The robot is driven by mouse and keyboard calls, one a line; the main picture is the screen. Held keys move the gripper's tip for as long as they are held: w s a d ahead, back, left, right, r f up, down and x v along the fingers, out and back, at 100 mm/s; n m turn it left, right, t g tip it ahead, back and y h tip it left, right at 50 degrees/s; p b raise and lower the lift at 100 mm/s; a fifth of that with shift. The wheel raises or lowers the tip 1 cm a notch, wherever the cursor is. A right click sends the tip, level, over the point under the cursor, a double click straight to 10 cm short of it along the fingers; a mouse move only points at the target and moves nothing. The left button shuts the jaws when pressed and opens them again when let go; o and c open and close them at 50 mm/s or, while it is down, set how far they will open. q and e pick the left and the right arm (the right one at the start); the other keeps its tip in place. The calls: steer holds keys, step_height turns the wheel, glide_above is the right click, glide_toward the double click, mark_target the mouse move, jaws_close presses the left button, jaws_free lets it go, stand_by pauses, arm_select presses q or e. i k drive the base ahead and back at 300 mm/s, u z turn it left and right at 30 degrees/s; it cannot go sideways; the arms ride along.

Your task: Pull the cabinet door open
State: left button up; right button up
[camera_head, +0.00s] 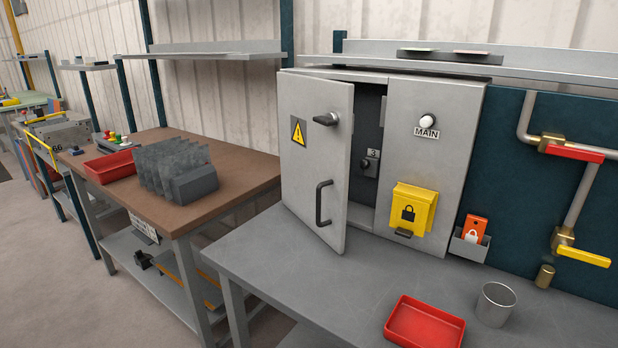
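The grey cabinet (433,115) stands on the grey table at the centre right. Its door (305,165), hinged on the left, is partly open and swung out toward me. The door has a yellow warning sign (298,131), a dark latch knob (327,118) and a black D-shaped handle (323,203). Through the gap I see part of the dark interior and a small black switch (370,163) under a label. The door hides the rest of the inside. Neither of my grippers shows in this view, and nothing touches the handle.
A red tray (425,324) and a metal cup (495,304) sit on the grey table (300,268) in front of the cabinet. A yellow lock box (412,209) is on the cabinet front. Pipes with red and yellow valve handles (583,256) are at right. A brown workbench (225,185) stands left.

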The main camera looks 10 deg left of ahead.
mark_target(315, 157)
steer(key=u, duration=0.05)
steer(key=k, duration=0.5)
steer(key=z, duration=0.5)
steer(key=i, duration=1.05)
steer(key=u, duration=0.6)
